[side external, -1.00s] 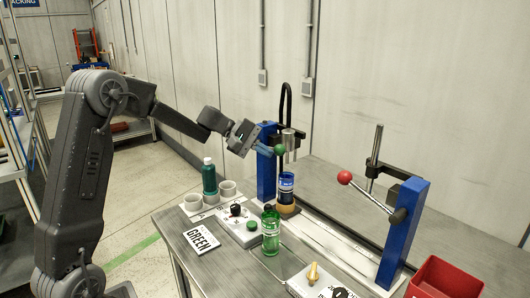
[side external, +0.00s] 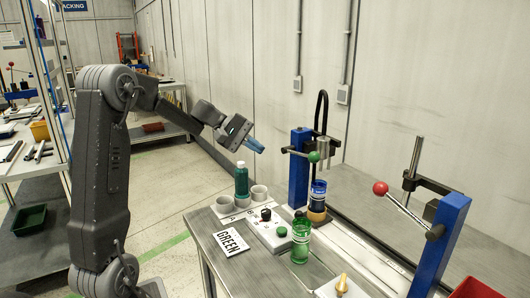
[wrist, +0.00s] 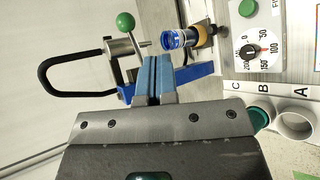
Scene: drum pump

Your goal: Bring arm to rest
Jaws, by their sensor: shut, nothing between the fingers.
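My gripper (side external: 256,147) is shut and empty, its blue fingers held in the air left of the green ball (side external: 314,156) on the pump lever and apart from it. In the wrist view the shut fingers (wrist: 153,75) point towards the blue pump post, and the green ball (wrist: 125,21) is up and left of them. A blue jar (side external: 318,196) stands upright on a tan ring under the pump's nozzle. It also shows in the wrist view (wrist: 176,39). A green jar (side external: 300,243) stands at the table's front.
A control box (side external: 268,231) with a black knob and green button lies before the pump. White cups (side external: 258,193) and a dark green bottle (side external: 241,180) stand left of it. A GREEN card (side external: 231,242) lies in front. A second pump with a red ball (side external: 380,188) stands right.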

